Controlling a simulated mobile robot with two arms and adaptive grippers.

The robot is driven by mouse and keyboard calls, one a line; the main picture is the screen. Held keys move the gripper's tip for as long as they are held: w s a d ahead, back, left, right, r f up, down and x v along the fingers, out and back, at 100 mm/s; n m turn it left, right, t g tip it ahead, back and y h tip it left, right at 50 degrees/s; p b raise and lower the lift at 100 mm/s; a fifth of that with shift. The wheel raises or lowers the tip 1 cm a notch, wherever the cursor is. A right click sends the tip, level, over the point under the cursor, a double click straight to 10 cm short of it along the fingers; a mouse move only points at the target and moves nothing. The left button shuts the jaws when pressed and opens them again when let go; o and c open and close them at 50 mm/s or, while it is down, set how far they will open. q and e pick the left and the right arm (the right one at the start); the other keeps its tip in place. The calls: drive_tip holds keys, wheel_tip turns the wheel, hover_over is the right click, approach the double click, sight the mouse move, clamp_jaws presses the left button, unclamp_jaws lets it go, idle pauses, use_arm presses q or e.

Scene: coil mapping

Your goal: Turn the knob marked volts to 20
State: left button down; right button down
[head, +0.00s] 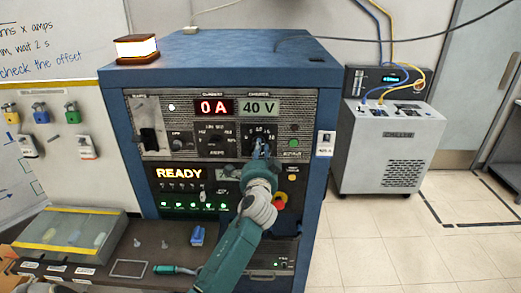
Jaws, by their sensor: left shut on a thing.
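The blue power cabinet (115,120) stands in the middle of the head view. Its front panel has a red display reading 0 A (213,107) and, to its right, a display reading 40 V (258,107). The knob with a dial scale (262,133) sits just below the 40 V display; its label is too small to read. My left gripper (260,149) is shut on this knob and hides most of it, so its pointer cannot be read. Another dark knob (215,138) is to its left.
A lit READY sign (179,173) and green lights are lower on the panel. A red stop button (281,201) is close to my left wrist. A bench (150,243) with small items is in front. A grey cart unit (385,150) stands at right, with clear floor before it.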

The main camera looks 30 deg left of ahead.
use_arm(q)
drive_tip(key=shift+a+r, duration=0.1)
drive_tip(key=shift+r, duration=0.25)
drive_tip(key=c, duration=1.7)
unclamp_jaws()
drive_tip(key=shift+o, duration=0.3)
drive_tip(key=shift+w+f, duration=0.15)
drive_tip(key=shift+f, duration=0.15)
drive_tip(key=v, duration=1.2)
